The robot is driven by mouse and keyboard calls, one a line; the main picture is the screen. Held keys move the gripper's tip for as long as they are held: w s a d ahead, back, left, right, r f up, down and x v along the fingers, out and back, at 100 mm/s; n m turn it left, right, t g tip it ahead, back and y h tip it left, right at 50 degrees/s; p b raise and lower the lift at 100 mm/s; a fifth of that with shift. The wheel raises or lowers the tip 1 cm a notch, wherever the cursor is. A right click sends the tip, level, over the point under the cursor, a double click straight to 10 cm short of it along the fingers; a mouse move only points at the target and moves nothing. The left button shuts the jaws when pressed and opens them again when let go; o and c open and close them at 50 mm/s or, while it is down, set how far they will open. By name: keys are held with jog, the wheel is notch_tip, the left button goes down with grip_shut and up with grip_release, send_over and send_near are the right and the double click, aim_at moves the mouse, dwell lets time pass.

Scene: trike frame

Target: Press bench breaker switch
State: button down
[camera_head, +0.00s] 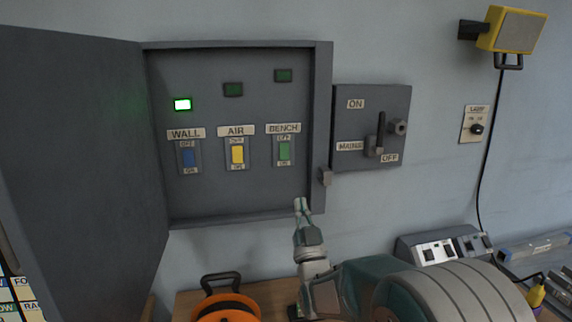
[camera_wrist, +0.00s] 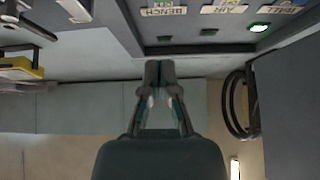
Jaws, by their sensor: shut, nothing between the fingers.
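The bench breaker switch (camera_head: 284,151) is a green rocker under the BENCH label (camera_head: 283,128), at the right inside the open grey breaker box (camera_head: 210,215). The bench lamp (camera_head: 284,75) above it is dark. My gripper (camera_head: 302,205) is shut and empty, in the picture below and slightly right of the bench switch, overlapping the box's lower right corner. In the wrist view, my gripper (camera_wrist: 159,70) points toward the box. There the BENCH label (camera_wrist: 164,11) appears upside down at the top edge. The bench switch is out of that view.
Beside the bench switch are the yellow AIR switch (camera_head: 237,154) and blue WALL switch (camera_head: 188,157). The wall lamp (camera_head: 182,104) glows green; the air lamp (camera_head: 233,89) is dark. The box door (camera_head: 80,160) stands open left. A mains switch panel (camera_head: 360,105) adjoins right. An orange reel (camera_head: 226,306) sits below.

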aim_at(283, 155)
jog(key=x, duration=0.4)
jog(key=f+x, duration=0.1)
jog(key=x, duration=0.3)
jog(key=w+a+f+x, duration=0.1)
jog(key=x, duration=0.3)
jog(key=shift+w+r, duration=0.1)
jog(key=shift+w, duration=0.1)
jog(key=shift+w+a, duration=0.35)
jog(key=shift+w, duration=0.15)
jog(key=shift+d, duration=0.15)
